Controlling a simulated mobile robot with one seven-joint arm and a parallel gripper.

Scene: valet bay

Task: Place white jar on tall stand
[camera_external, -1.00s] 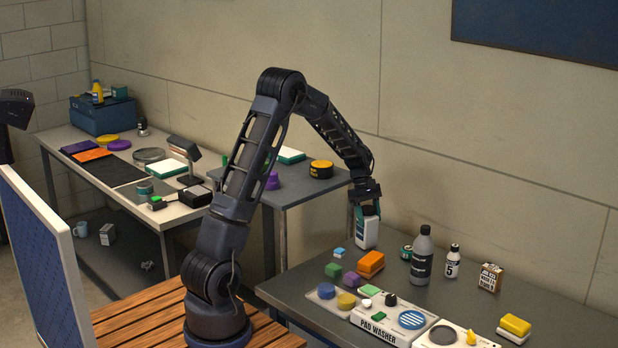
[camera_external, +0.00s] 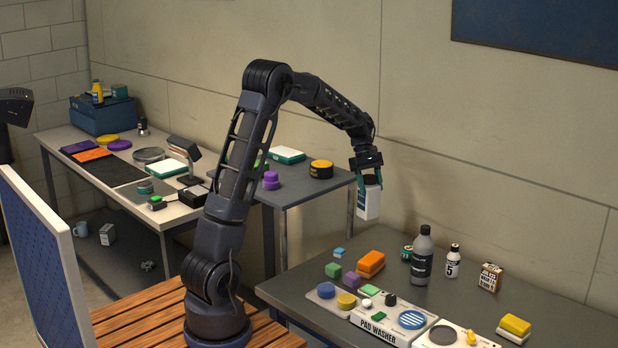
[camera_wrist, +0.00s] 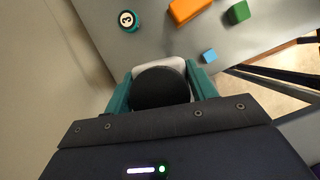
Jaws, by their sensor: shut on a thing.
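My gripper (camera_external: 368,182) is shut on a white jar (camera_external: 368,205) and holds it upright in the air above the back left of the front grey table. The jar has a blue-marked label. In the wrist view, its black round lid (camera_wrist: 160,88) and a strip of white body show between the teal fingers. A grey-topped tall stand (camera_external: 312,188), like a small high table, is just left of the jar in the picture. Its top carries a yellow-and-black round tin (camera_external: 321,169), a purple knob-shaped item (camera_external: 271,180) and a green-and-white box (camera_external: 287,155).
The front grey table (camera_external: 300,286) holds an orange block (camera_external: 371,263), coloured cubes, a grey bottle (camera_external: 422,258), a small white bottle (camera_external: 452,261) and a pad washer panel (camera_external: 386,327). The stand's front right top is bare. A wall runs behind.

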